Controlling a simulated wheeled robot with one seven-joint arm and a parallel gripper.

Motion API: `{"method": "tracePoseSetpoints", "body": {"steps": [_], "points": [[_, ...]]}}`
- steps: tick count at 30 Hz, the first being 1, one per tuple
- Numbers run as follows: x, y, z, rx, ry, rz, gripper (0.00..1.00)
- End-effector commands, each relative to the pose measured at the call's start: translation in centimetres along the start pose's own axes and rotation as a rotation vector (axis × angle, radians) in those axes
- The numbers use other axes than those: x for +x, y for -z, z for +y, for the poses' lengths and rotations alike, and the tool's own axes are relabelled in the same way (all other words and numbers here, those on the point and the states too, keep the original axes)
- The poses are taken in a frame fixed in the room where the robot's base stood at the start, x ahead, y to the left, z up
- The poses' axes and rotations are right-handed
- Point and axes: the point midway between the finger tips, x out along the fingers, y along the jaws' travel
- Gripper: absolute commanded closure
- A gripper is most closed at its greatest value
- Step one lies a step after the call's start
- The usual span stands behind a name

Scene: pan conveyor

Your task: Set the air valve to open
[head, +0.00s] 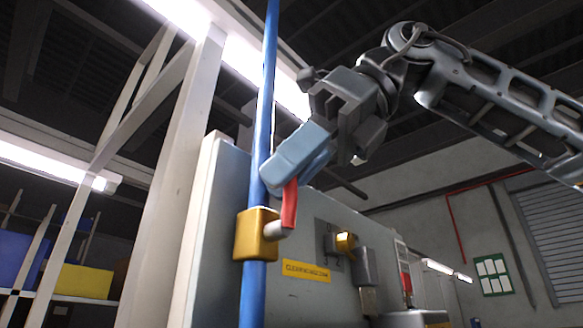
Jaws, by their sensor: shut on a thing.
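The air valve has a yellow body (256,235) set on a vertical blue pipe (266,110). A grey stem (276,229) sticks out of its right side. A red handle (289,204) rises from the stem, close to upright and roughly in line with the pipe. My gripper (286,176) comes down from the upper right and is shut on the top end of the red handle. The fingers hide the handle's upper part.
A grey machine cabinet (210,235) with a yellow label (306,271) stands behind the valve. A yellow-and-grey fitting (345,242) juts from it at right. A white post (178,180) stands left. Shelves with a yellow bin (80,280) are at far left.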

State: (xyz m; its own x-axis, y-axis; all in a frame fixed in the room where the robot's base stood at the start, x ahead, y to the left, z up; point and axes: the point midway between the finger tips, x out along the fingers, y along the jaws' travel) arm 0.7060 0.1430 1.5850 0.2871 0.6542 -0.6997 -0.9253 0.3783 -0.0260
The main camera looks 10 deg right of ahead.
Motion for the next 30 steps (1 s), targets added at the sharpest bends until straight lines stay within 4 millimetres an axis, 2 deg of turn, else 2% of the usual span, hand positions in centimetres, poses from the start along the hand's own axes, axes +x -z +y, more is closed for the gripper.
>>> {"method": "tracePoseSetpoints", "body": {"steps": [5, 6, 12, 22, 30], "points": [[0.1, -0.1, 0.1, -0.002, -0.002, -0.001, 1.0], [0.1, -0.1, 0.1, -0.002, -0.002, -0.002, 0.8], [0.0, -0.1, 0.1, -0.001, -0.002, -0.001, 0.62], [-0.6, 0.0, 0.0, 0.001, -0.001, -0.002, 0.62], [-4.7, 0.0, 0.0, 0.002, 0.0, -0.003, 0.62]]}}
